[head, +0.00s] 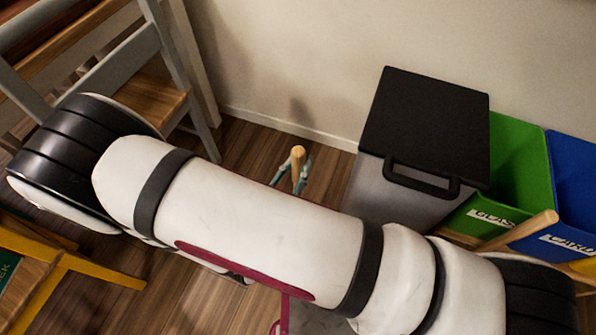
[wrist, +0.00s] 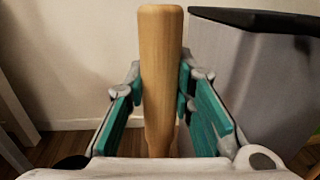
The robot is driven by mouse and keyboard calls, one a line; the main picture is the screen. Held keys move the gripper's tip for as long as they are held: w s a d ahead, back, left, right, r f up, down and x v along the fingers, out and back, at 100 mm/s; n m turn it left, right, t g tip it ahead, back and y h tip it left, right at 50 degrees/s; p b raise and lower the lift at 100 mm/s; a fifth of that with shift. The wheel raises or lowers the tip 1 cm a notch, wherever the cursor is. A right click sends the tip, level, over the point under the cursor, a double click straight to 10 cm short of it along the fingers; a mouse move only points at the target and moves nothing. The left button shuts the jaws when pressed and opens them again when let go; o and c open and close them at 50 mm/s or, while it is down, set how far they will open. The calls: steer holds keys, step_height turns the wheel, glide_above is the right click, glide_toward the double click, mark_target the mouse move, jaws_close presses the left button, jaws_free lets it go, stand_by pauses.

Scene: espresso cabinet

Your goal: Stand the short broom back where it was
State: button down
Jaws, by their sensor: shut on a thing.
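The short broom's wooden handle (wrist: 161,70) stands upright between the fingers of my gripper (wrist: 161,90) in the wrist view. The teal finger pads press on it from both sides, so the gripper is shut on the broom. In the head view the rounded handle top (head: 298,153) shows beyond my arm, with the gripper (head: 296,172) around it. The lower part of the broom is hidden behind my arm and gripper, so I cannot tell whether its head touches the floor.
A grey bin with a black lid (head: 422,128) stands to the right, near the wall. Green (head: 507,178) and blue (head: 575,180) recycling bins are beyond it. A grey chair with wooden seat (head: 150,108) is at left, a yellow-framed stool (head: 60,262) at lower left. Wooden floor (head: 243,150) is clear by the wall.

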steer(key=shift+f+b, duration=0.6)
steer(key=shift+f, duration=0.6)
steer(key=shift+f, duration=0.15)
steer(key=c, duration=1.4)
jaws_free()
steer(key=shift+o, duration=0.2)
